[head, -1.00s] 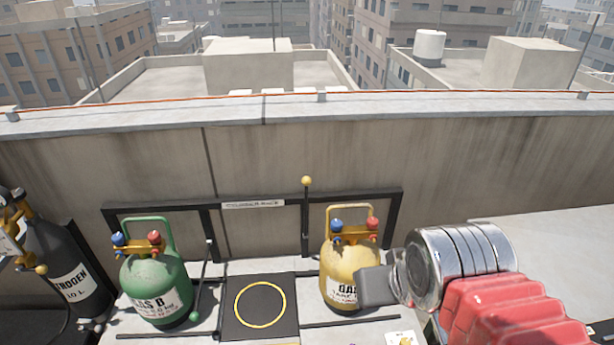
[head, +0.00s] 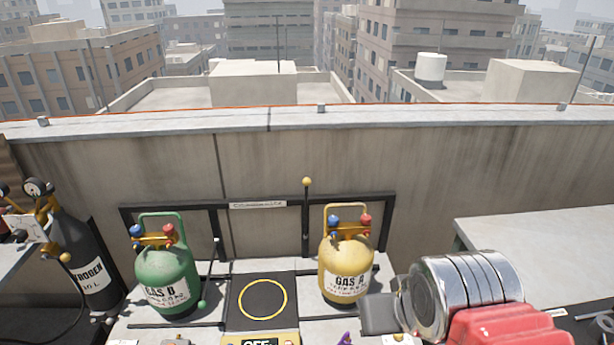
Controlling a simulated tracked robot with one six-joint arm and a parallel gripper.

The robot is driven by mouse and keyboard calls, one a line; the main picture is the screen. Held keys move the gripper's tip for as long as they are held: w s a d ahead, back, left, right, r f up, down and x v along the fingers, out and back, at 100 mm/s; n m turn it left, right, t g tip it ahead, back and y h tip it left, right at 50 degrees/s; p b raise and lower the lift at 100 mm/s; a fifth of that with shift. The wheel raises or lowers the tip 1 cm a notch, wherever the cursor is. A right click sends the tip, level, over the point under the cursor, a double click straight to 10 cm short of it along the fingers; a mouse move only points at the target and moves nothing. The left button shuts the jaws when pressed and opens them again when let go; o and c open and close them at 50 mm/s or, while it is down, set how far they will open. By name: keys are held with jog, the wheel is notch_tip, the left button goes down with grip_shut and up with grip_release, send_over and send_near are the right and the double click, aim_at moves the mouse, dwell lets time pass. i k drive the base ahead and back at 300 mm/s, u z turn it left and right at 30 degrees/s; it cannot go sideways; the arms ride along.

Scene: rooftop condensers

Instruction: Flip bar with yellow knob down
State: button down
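The bar with the yellow knob (head: 307,182) stands upright at the rack behind the bench, near the middle of the head view. Its knob sits above the rack's top rail, and the bar (head: 306,222) runs down left of the yellow gas cylinder (head: 346,268). My gripper (head: 380,313) shows at lower right as a dark grey block in front of a silver wrist and red arm link. It is in front of and below the yellow cylinder, well apart from the bar. Its finger gap is not visible.
A green gas cylinder (head: 167,277) stands left of a dark scale (head: 262,297) with a yellow ring. A black nitrogen cylinder (head: 87,265) stands at far left. A grey table (head: 540,240) is at right.

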aim_at(306, 182)
jog(key=z, duration=1.05)
jog(key=k, duration=0.55)
jog(key=u, duration=1)
jog(key=i, duration=0.9)
